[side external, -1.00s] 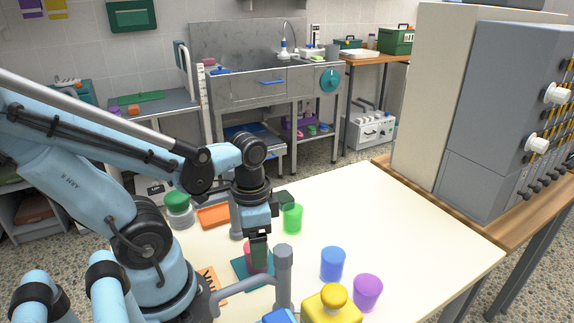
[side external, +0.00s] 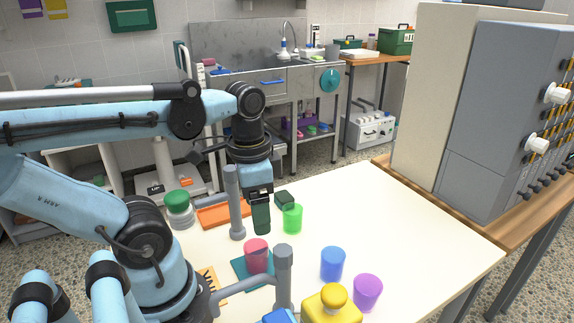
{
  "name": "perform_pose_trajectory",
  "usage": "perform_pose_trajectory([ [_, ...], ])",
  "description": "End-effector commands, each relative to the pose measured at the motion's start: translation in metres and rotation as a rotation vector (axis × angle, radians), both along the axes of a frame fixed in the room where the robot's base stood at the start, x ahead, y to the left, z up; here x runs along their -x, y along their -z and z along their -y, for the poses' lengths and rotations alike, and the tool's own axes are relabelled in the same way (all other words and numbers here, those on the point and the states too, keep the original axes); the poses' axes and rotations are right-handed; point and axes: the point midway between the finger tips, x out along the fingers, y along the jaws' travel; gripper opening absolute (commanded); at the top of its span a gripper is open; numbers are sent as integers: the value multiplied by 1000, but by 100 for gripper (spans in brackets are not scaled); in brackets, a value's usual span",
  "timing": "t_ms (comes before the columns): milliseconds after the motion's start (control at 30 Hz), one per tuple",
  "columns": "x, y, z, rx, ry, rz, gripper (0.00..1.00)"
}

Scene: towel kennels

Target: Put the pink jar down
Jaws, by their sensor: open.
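The pink jar (side external: 256,255) stands upright on a teal mat (side external: 240,270) on the cream table, left of its middle. My gripper (side external: 261,222) is above the jar, pointing down, open and apart from it. The fingers overlap one another from this side, so the gap between them does not show.
A green cup (side external: 292,218) is just right of my gripper. Blue (side external: 332,264) and purple (side external: 367,292) cups and a yellow jar (side external: 331,304) stand at the front right. Grey posts (side external: 283,275) rise near the jar. The table's right half (side external: 410,225) is clear.

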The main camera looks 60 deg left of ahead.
Motion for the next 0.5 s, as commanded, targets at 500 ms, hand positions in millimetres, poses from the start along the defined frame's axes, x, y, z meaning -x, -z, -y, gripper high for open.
perform_pose_trajectory([
  [500, -97, -3, 30, 80, -209, 573, 77],
])
